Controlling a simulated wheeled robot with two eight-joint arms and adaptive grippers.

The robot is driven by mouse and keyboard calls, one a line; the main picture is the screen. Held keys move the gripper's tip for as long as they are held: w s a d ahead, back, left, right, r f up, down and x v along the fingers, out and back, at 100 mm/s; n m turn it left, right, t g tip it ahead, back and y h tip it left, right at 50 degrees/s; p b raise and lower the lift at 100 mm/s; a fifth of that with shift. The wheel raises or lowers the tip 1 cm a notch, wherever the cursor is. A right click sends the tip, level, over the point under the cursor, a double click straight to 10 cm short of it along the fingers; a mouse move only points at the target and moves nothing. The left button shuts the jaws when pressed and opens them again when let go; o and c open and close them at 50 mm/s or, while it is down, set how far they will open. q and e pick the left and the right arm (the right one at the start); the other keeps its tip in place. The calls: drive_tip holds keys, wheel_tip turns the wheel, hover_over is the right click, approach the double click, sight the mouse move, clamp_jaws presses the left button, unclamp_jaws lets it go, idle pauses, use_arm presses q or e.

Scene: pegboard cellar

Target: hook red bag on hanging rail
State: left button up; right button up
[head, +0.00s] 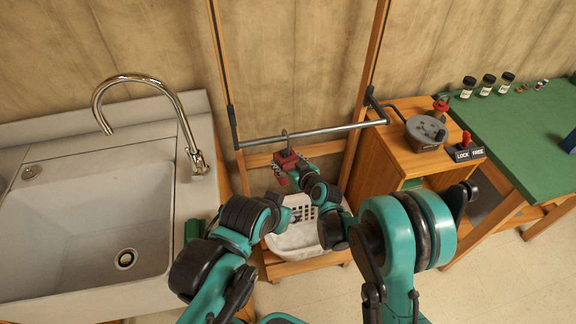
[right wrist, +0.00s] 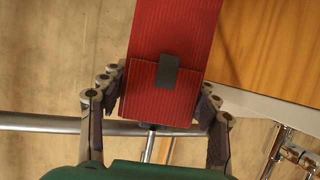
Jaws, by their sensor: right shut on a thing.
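The red bag (head: 286,158) hangs from my right gripper (head: 291,168), with a thin metal hook (head: 285,137) standing up from its top. In the right wrist view the bag (right wrist: 165,95), red and ribbed with a dark grey clasp, sits between both fingers of the gripper (right wrist: 160,108), which are shut on it. The hanging rail (head: 315,132) is a horizontal metal bar just behind and above the bag. The hook overlaps the rail in the head view; I cannot tell whether it is over the bar. My left arm's end (head: 278,213) is lower, its fingers unclear.
A wooden frame (head: 222,65) carries the rail. A white slotted basket (head: 298,236) stands on the low shelf below. A sink (head: 85,235) with a tall faucet (head: 135,78) is at left. A wooden cabinet (head: 385,140) and green-topped table (head: 525,125) are at right.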

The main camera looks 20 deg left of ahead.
drive_tip(key=shift+w+a+p, duration=0.25)
drive_tip(key=shift+w+a, duration=0.3)
drive_tip(key=shift+w, duration=0.2)
drive_tip(key=shift+w+a+p, duration=0.2)
drive_tip(key=shift+w+a, duration=0.35)
drive_tip(key=shift+w, duration=0.15)
drive_tip(key=shift+w+f+b, duration=0.1)
drive_tip(key=shift+f+b, duration=1.7)
drive_tip(key=shift+f, duration=0.15)
drive_tip(key=o, duration=1.4)
